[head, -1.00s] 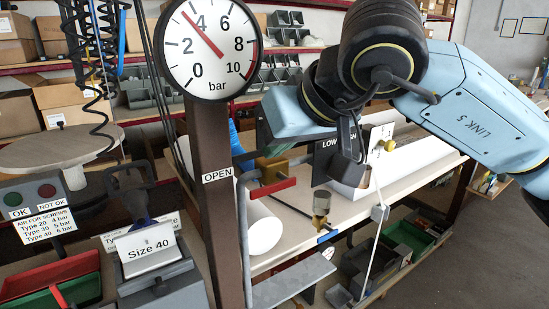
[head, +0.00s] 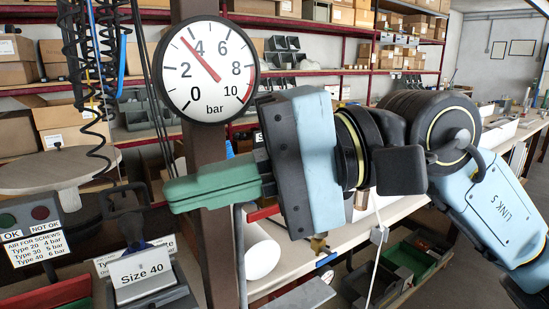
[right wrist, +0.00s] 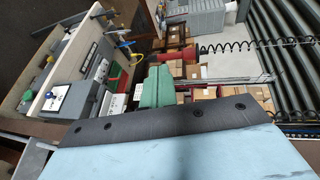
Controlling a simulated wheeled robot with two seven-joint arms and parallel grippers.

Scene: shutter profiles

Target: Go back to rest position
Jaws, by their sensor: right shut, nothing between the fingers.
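My right gripper (head: 172,196) is in the middle of the head view, with its blue body to the right and its green fingers pointing left. The fingers are closed together and hold nothing. They pass in front of the dark brown post (head: 221,265), below the pressure gauge (head: 207,70); I cannot tell whether they touch the post. The right wrist view shows the same green fingers (right wrist: 157,88) beyond the dark edge of the gripper body. My right arm comes in from the right. My left gripper is not in view.
The workbench (head: 395,210) runs behind my arm, with a white roll (head: 262,255) at its near end. A Size 40 box (head: 142,270) and an OK / NOT OK panel (head: 32,225) stand at lower left. Shelves with cardboard boxes (head: 70,128) line the back. Floor shows at lower right.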

